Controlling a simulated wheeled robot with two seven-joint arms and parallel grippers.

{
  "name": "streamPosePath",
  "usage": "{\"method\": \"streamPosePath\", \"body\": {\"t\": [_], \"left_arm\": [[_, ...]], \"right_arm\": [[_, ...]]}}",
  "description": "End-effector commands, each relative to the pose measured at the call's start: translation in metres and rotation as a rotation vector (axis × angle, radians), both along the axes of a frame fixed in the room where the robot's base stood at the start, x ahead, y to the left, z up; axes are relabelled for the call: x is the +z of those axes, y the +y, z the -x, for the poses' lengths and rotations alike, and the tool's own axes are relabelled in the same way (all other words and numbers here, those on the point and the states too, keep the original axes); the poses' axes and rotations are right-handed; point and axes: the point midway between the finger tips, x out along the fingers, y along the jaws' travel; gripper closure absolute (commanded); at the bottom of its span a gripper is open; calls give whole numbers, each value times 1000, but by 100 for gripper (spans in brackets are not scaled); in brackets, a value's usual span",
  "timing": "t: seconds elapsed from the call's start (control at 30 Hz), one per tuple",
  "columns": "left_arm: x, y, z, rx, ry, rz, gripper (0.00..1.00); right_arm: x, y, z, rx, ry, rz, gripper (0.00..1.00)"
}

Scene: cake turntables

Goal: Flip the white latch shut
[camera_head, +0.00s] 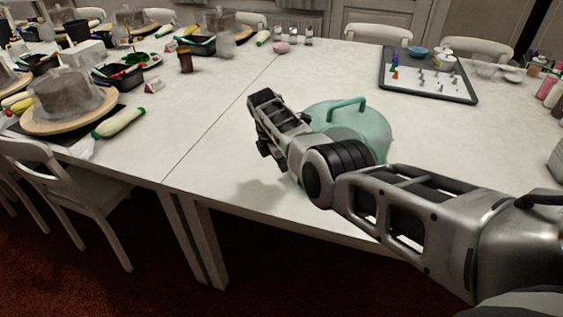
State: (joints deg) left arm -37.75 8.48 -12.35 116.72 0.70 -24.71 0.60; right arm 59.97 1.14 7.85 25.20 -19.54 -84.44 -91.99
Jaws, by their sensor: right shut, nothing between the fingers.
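A teal domed cover (352,117) with a loop handle stands on the white table, right of the table seam. It looks like a cake carrier. My right arm comes in from the right and crosses in front of it, hiding its lower front. No white latch can be made out; whether it lies behind my arm I cannot tell. My right gripper (262,103) is just left of the cover, shut and empty. Whether it touches the cover is unclear. My left gripper is out of view.
A grey tray (472,97) with small coloured pieces lies at the back right. At the left are covered cakes on turntables (42,125), a piping bag (118,123) and a brown jar (185,62). The table (215,85) left of my gripper is clear. White chairs line the edges.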

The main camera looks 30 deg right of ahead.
Motion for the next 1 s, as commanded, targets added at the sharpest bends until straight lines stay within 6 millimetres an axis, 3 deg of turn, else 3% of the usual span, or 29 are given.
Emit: {"method": "streamPosePath", "body": {"t": [0.2, 0.7, 0.9, 1.0], "left_arm": [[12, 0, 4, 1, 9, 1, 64], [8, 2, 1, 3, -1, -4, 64], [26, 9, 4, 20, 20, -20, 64], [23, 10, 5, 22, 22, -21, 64]], "right_arm": [[12, 0, 0, -1, -1, 0, 100], [11, 0, 0, -1, 0, 1, 100], [49, 0, 1, -4, -1, 2, 100], [67, 13, -5, 15, -4, 1, 100]]}}
